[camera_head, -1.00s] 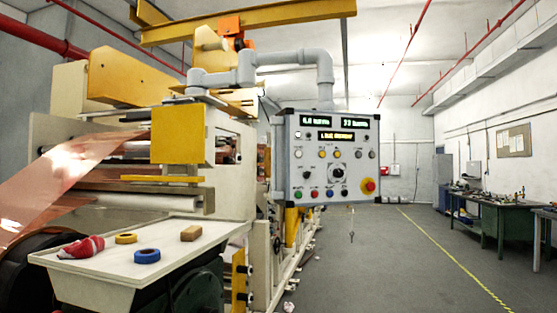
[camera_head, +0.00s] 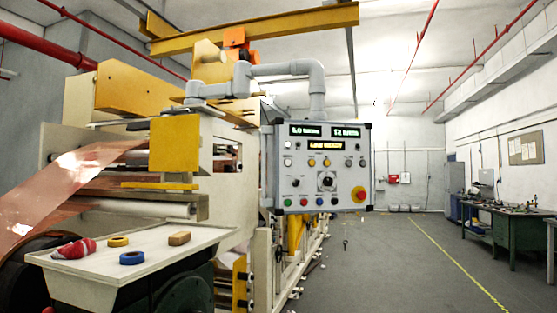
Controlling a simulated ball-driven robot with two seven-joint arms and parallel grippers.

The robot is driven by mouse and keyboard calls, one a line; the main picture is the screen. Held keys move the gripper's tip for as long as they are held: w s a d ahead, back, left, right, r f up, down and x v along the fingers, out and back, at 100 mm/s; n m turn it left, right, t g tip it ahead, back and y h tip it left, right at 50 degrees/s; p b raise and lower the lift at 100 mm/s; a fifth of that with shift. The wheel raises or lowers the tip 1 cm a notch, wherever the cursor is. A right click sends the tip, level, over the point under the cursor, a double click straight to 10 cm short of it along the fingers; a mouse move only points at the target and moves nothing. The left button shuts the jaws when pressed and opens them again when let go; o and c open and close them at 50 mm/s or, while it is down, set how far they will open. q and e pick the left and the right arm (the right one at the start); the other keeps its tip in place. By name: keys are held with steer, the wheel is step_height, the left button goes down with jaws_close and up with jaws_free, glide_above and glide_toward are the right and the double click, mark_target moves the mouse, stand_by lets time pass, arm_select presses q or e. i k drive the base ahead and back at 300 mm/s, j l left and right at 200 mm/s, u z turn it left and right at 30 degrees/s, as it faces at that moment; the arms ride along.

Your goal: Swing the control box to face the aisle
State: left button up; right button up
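The control box (camera_head: 318,166) hangs from a jointed grey pipe arm (camera_head: 282,69) at the middle of the head view. Its light grey front panel faces me, with several lit displays, coloured buttons, a central dial and a red emergency knob (camera_head: 359,194) at its lower right. A thin strip of its left side shows. The aisle (camera_head: 395,262) is the grey floor to the right, with a yellow line (camera_head: 459,266). Neither of my grippers is in view.
The foil machine (camera_head: 175,150) with its copper web (camera_head: 62,185) fills the left. A cream tray (camera_head: 190,240) holds a red-white rag, two tape rolls and a small block. Green workbenches (camera_head: 485,236) stand along the right wall. The aisle floor between is clear.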

mark_target(347, 180)
steer(key=i+l, duration=0.1)
steer(key=l, duration=0.75)
steer(key=l+u, duration=0.1)
steer(key=l, duration=0.75)
steer(key=i+l, duration=0.35)
steer(key=l, duration=0.15)
steer(key=i+l+u, duration=0.15)
steer(key=i+l, duration=0.55)
steer(key=l, duration=0.3)
